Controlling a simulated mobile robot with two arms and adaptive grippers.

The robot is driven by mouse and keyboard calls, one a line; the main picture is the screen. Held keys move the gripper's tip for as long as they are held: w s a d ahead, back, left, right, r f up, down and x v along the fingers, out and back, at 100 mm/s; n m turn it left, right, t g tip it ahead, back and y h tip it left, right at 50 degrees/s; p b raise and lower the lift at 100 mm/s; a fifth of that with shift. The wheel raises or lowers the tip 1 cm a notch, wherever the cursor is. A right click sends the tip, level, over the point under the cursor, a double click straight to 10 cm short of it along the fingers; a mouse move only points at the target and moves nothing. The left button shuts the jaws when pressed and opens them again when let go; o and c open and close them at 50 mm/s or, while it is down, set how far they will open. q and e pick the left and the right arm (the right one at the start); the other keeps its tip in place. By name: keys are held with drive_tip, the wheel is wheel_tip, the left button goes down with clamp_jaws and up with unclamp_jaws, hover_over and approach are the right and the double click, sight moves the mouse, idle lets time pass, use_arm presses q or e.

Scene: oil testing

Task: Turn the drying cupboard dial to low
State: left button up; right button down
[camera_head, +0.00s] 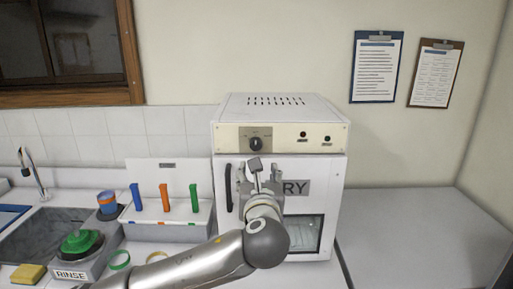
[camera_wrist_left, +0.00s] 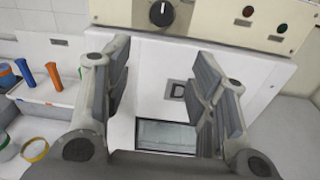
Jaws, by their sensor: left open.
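The drying cupboard (camera_head: 233,165) is a white box with a cream control panel on top and a "DRY" sign on its door. Its black dial (camera_head: 256,144) sits on the left part of the panel; the markings around it are too small to read. The dial also shows at the top of the left wrist view (camera_wrist_left: 161,13). My left gripper (camera_head: 259,168) is in front of the door, just below the dial, apart from it. In the left wrist view its fingers (camera_wrist_left: 160,75) are spread with nothing between them. My right gripper is not in view.
A dark vertical handle (camera_head: 229,188) is on the door's left side. Left of the cupboard are a rack with coloured tubes (camera_head: 165,207), a sink (camera_head: 50,232) and a green item on the "RINSE" block (camera_head: 72,274). The counter on the right (camera_head: 420,230) is clear.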

sight(256, 145)
use_arm(q)
drive_tip(key=shift+m+t, duration=0.4)
drive_tip(key=shift+m, duration=0.2)
drive_tip(key=w+r+p, duration=0.1)
drive_tip(key=w, duration=0.2)
drive_tip(key=w+p, duration=0.1)
drive_tip(key=w, duration=0.2)
drive_tip(key=w+r+p, duration=0.1)
drive_tip(key=w, duration=0.2)
drive_tip(key=shift+a+r+p, duration=0.2)
drive_tip(key=shift+r+p, duration=0.1)
drive_tip(key=shift+p, duration=0.1)
drive_tip(key=shift+w+f+p, duration=0.1)
drive_tip(key=shift+w+p, duration=0.25)
drive_tip(key=shift+w, duration=0.8)
drive_tip(key=shift+c, duration=0.2)
drive_tip(key=c, duration=1)
